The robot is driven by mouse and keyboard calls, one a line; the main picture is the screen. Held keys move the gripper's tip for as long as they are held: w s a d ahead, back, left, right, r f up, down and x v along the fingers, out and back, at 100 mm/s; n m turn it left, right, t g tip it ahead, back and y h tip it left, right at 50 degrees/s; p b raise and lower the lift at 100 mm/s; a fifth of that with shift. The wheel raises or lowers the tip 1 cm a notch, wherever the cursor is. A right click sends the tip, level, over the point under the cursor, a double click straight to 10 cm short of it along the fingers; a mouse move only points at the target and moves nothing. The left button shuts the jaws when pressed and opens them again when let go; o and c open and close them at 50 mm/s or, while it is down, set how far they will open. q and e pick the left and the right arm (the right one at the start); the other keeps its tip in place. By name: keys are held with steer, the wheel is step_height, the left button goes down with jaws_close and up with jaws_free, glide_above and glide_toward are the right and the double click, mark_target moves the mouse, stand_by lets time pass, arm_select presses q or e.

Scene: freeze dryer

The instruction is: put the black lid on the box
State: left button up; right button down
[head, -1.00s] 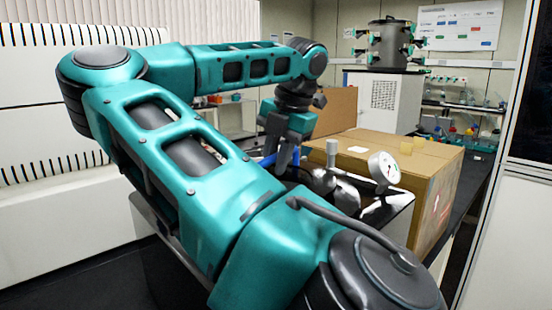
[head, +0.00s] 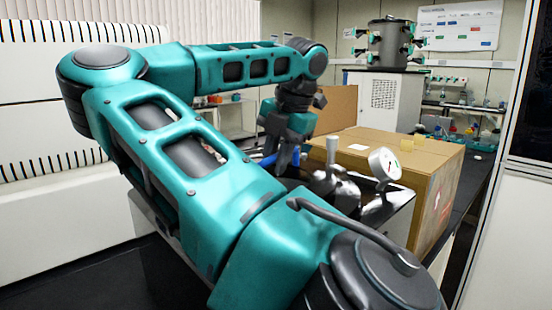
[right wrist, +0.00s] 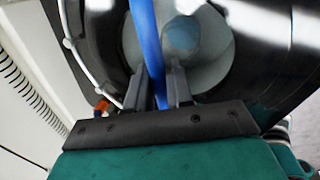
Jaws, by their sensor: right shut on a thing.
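My right gripper (head: 287,162) is low behind my teal arm in the head view. In the right wrist view, its fingers (right wrist: 167,92) are closed around a narrow blue strip, which looks like a handle (right wrist: 148,45). A dark, glossy round part (right wrist: 262,60) curves around a pale disc (right wrist: 212,60) beyond the fingers; I cannot tell for sure that it is the black lid. A bit of blue also shows beside the fingers in the head view (head: 268,160). A brown cardboard box (head: 437,192) stands to the right. My left gripper is out of view.
A round dial gauge (head: 384,164) and a shiny metal fitting (head: 338,188) stand between my gripper and the cardboard box. A steel vessel (head: 388,45) sits on a white cabinet (head: 385,95) at the back. A white ribbed unit (head: 50,110) fills the left.

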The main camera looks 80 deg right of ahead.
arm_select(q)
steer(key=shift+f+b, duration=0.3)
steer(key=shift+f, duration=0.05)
arm_select(e)
steer(key=shift+f, duration=0.25)
steer(key=c, duration=0.9)
jaws_free()
steer(key=shift+v, duration=1.05)
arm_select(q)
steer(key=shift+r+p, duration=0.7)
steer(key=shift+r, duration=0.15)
arm_select(e)
steer(key=v, duration=1.1)
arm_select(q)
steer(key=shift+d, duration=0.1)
arm_select(e)
steer(key=shift+f, duration=0.1)
